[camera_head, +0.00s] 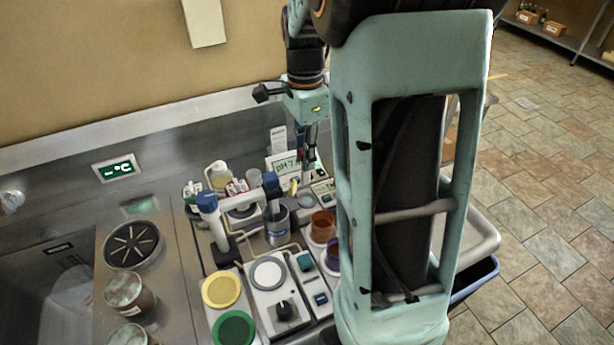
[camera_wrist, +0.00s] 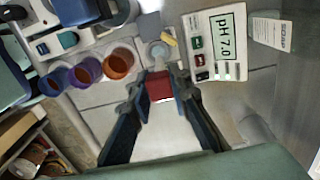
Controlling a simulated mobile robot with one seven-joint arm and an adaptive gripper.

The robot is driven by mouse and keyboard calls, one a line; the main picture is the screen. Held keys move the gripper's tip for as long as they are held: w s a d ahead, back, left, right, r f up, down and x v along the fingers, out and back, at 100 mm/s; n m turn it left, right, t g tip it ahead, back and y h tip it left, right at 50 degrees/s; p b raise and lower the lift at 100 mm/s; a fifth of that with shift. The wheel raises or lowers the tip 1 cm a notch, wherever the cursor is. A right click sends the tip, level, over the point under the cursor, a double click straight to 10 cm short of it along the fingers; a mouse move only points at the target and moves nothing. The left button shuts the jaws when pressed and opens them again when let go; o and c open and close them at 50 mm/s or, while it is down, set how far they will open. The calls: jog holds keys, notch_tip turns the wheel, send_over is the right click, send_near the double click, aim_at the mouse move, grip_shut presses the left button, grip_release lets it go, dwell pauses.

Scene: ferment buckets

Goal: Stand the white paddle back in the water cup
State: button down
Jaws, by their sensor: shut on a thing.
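My gripper (camera_wrist: 160,84) is closed on a dark red block (camera_wrist: 159,88), which looks like the grip of the white paddle. A pale narrow piece (camera_wrist: 158,66) runs from the red block away from the fingers. It points at a small round grey cup or disc (camera_wrist: 158,48), likely the water cup; I cannot tell whether it is inside or only in front of it. In the head view my gripper (camera_head: 310,165) hangs upright at the back of the bench, and the paddle cannot be made out. The small grey round thing also shows there (camera_head: 306,201).
A pH meter (camera_wrist: 215,45) stands close right of the gripper in the wrist view. An orange cup (camera_wrist: 118,63) and a purple cup (camera_wrist: 88,70) stand to the left. A steel cup (camera_head: 278,230) and a blue-topped stand (camera_head: 212,222) are nearby. Bare bench lies below the cups.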

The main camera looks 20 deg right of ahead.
jog(key=w+a+r+p, duration=0.2)
jog(key=w+a+p, duration=0.4)
jog(key=w+a, duration=0.55)
jog(key=shift+w+d+f+b, duration=0.25)
jog(key=shift+f+b, duration=0.9)
jog(key=shift+f, duration=0.7)
jog(key=shift+w+d+f+b, duration=0.1)
jog(key=shift+d+f+b, duration=0.3)
jog(key=shift+f+b, duration=1.1)
jog(key=shift+w+d+f+b, duration=0.25)
jog(key=shift+f+b, duration=0.5)
jog(key=shift+f, duration=1.45)
jog(key=c, duration=1.2)
grip_release()
jog(key=shift+c, duration=0.2)
jog(key=shift+r, duration=0.15)
notch_tip(320, 180, up, 6)
jog(key=p, duration=0.4)
